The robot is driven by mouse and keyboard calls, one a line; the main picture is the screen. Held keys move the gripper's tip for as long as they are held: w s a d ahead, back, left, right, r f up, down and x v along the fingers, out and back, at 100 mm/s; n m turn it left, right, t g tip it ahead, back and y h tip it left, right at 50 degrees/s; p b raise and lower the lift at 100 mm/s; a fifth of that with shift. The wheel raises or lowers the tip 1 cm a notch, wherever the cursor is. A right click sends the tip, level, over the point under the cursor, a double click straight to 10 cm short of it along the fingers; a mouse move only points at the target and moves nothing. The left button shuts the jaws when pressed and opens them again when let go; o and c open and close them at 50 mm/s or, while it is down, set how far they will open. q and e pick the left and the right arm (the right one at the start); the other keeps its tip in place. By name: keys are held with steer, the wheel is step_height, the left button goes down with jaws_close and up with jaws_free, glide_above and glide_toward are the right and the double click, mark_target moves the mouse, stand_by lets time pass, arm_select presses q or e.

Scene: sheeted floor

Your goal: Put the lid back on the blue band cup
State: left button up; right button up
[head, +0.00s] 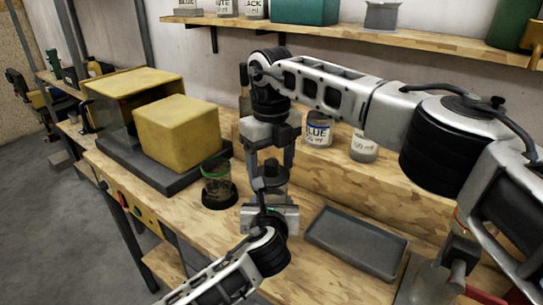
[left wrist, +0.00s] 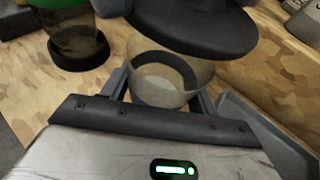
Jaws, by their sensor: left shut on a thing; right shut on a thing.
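A clear cup (left wrist: 150,88) stands between my left gripper's fingers (left wrist: 160,97) in the left wrist view; its band's colour cannot be made out. In the head view, my left gripper (head: 270,205) is shut on this cup, which is mostly hidden. My right gripper (head: 270,158) points down above it, shut on the dark lid (head: 269,183). In the left wrist view the round black lid (left wrist: 195,25) hangs over the far side of the cup's mouth. Part of the open mouth shows below the lid's edge, so it is not seated on the rim.
A green-banded clear cup (head: 217,188) with a dark base stands to the left. A yellow box-shaped machine (head: 178,135) is behind it. A grey tray (head: 357,242) lies to the right. Labelled containers (head: 318,133) stand on a raised ledge behind.

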stand_by(0.5)
steer(key=shift+f, duration=0.85)
steer(key=shift+f, duration=0.65)
steer(key=o, duration=1)
step_height(320, 180, up, 12)
